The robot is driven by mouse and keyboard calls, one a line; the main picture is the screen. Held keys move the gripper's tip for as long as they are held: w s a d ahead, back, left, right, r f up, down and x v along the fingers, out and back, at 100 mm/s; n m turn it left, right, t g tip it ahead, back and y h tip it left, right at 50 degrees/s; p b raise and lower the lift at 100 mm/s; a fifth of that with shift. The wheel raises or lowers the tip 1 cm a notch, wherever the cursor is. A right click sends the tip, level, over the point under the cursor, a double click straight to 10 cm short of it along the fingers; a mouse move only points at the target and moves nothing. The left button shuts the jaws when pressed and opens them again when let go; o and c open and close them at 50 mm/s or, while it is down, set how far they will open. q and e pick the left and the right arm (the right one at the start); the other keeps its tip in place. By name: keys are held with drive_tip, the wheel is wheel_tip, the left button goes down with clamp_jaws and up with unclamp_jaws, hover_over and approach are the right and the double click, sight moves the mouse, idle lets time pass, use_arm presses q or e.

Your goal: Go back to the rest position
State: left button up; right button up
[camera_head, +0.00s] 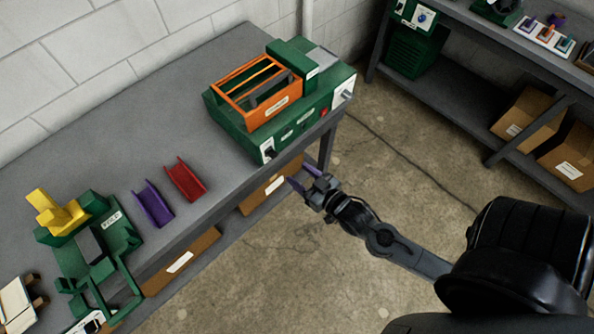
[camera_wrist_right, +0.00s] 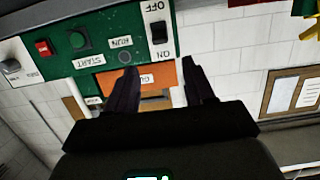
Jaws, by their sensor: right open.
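My right gripper (camera_head: 303,184) is open and empty in the head view. It hangs off the front edge of the workbench, over the floor side, below the green machine (camera_head: 328,103). In the right wrist view its two dark fingers (camera_wrist_right: 160,88) stand apart with nothing between them. Behind them is the front panel of the green machine (camera_wrist_right: 112,48), with a red button, labels and a black ON/OFF switch. My left gripper does not show in either view.
An orange frame (camera_head: 284,108) sits on the green machine. Purple (camera_head: 153,204) and red (camera_head: 185,180) channel pieces lie on the grey workbench (camera_head: 130,120). A green fixture with a yellow part (camera_head: 58,212) stands at left. A shelf with cardboard boxes (camera_head: 527,112) stands at right. Open floor lies between.

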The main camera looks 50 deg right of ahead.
idle(0.4)
drive_tip(key=a+r+g+y, duration=0.2)
drive_tip(key=a+r+g, duration=0.15)
drive_tip(key=a, duration=0.35)
drive_tip(key=s+a+f+n+g, duration=0.2)
drive_tip(key=s+f+n+g, duration=0.15)
drive_tip(key=s+g, duration=0.6)
use_arm(q)
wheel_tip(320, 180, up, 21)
drive_tip(key=p, duration=2.1)
use_arm(e)
wheel_tip(320, 180, up, 20)
drive_tip(key=s+t, duration=0.1)
drive_tip(key=s, duration=0.1)
drive_tip(key=shift+d, duration=0.3)
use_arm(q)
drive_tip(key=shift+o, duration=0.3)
use_arm(e)
drive_tip(key=shift+f+m, duration=0.15)
drive_tip(key=shift+m, duration=0.1)
